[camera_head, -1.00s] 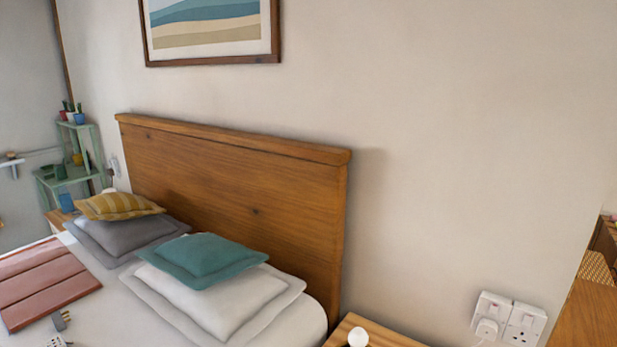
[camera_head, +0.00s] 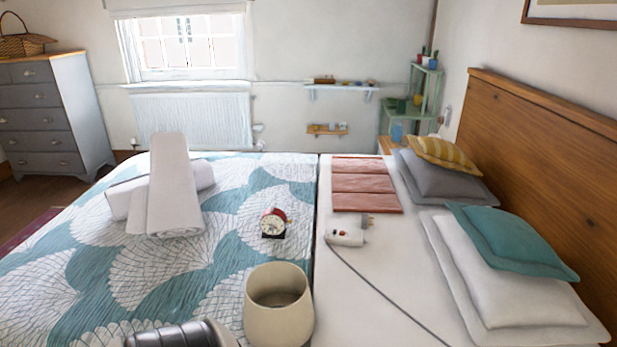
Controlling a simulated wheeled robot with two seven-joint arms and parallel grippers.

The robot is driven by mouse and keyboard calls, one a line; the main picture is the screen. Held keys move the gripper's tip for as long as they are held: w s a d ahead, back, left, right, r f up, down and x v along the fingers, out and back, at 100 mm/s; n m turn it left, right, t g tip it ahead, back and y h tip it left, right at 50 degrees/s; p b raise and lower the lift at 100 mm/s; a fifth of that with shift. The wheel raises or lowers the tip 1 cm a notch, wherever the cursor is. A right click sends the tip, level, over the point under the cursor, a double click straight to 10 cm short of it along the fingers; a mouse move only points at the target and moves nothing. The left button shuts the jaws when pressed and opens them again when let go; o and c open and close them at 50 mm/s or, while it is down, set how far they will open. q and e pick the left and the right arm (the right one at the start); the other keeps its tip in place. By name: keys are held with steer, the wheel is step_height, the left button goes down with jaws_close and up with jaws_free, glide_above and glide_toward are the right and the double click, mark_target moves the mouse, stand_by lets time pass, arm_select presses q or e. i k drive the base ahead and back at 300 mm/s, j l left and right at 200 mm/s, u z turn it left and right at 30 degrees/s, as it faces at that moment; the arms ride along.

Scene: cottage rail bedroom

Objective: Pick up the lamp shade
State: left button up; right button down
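The lamp shade (camera_head: 279,322) is a cream, open-topped round shade. It stands upright on the bed at the bottom centre of the head view, with its hollow inside showing through the top. Its lower edge is near the picture's bottom edge. Neither of my grippers can be made out in the view, and nothing is seen holding the shade.
A dark ribbed object (camera_head: 172,336), cut off and unclear, lies left of the shade. An alarm clock (camera_head: 273,223), a power strip (camera_head: 345,237) with a trailing cable, rolled towels (camera_head: 172,190) and pillows (camera_head: 510,290) lie on the bed (camera_head: 130,275).

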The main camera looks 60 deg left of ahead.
mark_target(271, 284)
steer(key=u, duration=2.05)
steer(key=z, duration=2.4)
steer(key=k+j+u, duration=0.55)
steer(key=j+u, duration=0.15)
